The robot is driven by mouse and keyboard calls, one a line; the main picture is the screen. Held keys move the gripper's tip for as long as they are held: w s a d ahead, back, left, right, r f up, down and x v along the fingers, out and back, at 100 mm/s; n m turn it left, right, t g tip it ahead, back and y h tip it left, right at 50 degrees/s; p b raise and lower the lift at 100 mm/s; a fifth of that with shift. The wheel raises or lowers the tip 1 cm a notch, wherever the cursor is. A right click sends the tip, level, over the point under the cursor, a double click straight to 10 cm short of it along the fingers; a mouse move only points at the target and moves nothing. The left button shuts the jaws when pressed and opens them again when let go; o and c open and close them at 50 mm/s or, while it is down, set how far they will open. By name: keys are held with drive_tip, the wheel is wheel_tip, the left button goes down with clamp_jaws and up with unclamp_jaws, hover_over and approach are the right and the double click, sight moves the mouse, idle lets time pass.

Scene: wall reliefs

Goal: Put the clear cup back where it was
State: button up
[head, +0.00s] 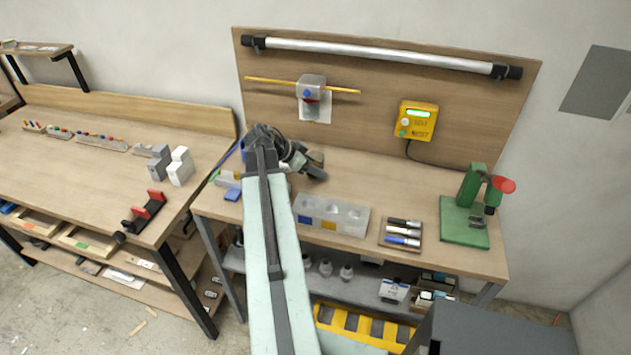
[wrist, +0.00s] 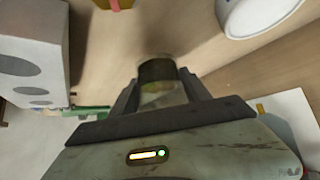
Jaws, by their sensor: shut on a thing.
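My gripper (wrist: 160,88) is shut on the clear cup (wrist: 158,92) in the wrist view. The cup is see-through with a dark olive band at its far end, and its near part sits between the two fingers. In the head view my gripper (head: 312,168) is over the back left of the workbench, behind the grey block. The cup cannot be made out clearly there. The grey block with round openings (head: 331,215) stands at the bench front with blue and yellow squares on its face. It also shows at the left of the wrist view (wrist: 30,50), apart from the cup.
A pen tray (head: 401,234) and a green press (head: 465,221) stand right of the block. A yellow box (head: 416,120) hangs on the back panel. A white round thing (wrist: 258,14) is at the wrist view's upper right. The bench middle (head: 385,180) is clear.

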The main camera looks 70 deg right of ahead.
wheel_tip(320, 180, down, 4)
drive_tip(key=b, duration=0.3)
drive_tip(key=shift+b, duration=0.4)
drive_tip(key=shift+r, duration=0.25)
drive_tip(key=shift+f, duration=0.15)
drive_tip(key=o, duration=1.5)
